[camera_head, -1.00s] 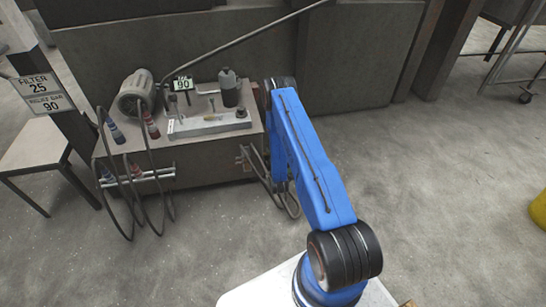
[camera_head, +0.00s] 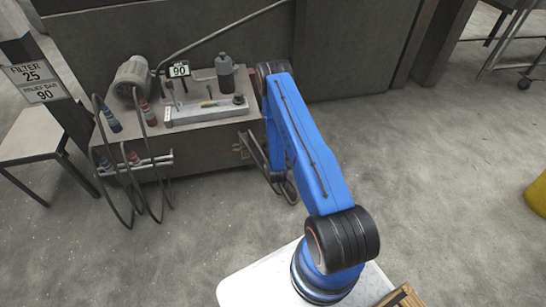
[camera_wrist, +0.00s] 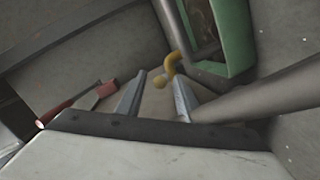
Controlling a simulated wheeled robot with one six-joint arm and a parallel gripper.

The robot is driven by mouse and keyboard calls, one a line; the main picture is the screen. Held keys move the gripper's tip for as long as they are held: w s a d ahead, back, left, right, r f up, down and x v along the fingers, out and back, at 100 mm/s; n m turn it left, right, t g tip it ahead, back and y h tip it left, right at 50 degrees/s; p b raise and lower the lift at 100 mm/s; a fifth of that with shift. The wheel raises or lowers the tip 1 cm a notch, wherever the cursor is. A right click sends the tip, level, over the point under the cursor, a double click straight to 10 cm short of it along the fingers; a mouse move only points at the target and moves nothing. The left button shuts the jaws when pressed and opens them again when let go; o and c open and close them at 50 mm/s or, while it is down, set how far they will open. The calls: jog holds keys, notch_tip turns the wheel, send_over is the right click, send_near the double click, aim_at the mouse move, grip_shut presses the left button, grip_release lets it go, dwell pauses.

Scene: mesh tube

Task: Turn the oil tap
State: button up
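In the wrist view a small yellow, hooked tap handle with a round knob (camera_wrist: 172,64) shows just past the fingertips, near the gap between them. I take it for the oil tap. My gripper (camera_wrist: 160,78) is open, with its two grey fingers apart and nothing between them. I cannot tell whether a finger touches the handle. In the head view my blue arm reaches to the right side of a grey workbench machine (camera_head: 190,138). My gripper and the tap are hidden there.
A green-framed panel (camera_wrist: 235,45) and a thick grey pipe (camera_wrist: 255,92) lie close on the right in the wrist view. A red-handled tool (camera_wrist: 70,108) lies at left. Hoses hang from the machine; a stool (camera_head: 30,135) stands left. The floor in front is clear.

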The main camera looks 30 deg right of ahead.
jog(key=v, duration=1.5)
